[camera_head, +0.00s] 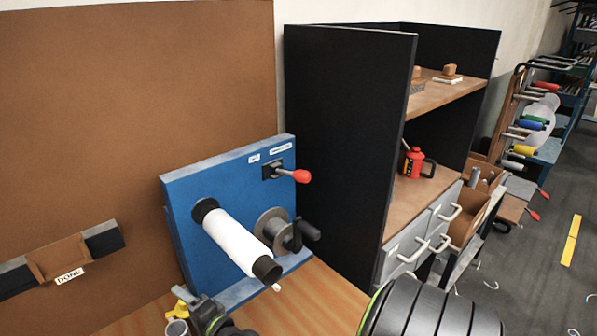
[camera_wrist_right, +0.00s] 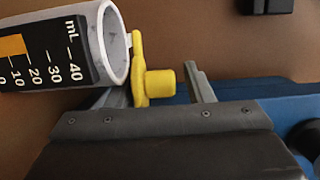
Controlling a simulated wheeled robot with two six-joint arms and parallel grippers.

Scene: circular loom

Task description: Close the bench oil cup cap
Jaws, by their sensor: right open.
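The bench oil cup (camera_wrist_right: 75,48) is a clear cylinder with a black mL scale and an orange bar, lying sideways in the right wrist view. Its yellow cap (camera_wrist_right: 140,68) stands open beside the cup's mouth, with its round knob pointing away. In the head view the cup (camera_head: 177,327) and cap (camera_head: 183,293) show at the bottom edge. My right gripper (camera_wrist_right: 163,86) is open, with the yellow cap between its two fingers; I cannot tell whether they touch it. It also shows at the bottom of the head view (camera_head: 197,305). My left gripper is not in view.
A blue panel (camera_head: 190,240) with a white roll (camera_head: 237,243), a dark handle and a red-knobbed lever (camera_head: 302,176) stands just behind the cup. A black shelf unit (camera_head: 345,130) stands to the right. Wooden bench top (camera_head: 305,300) is clear in front.

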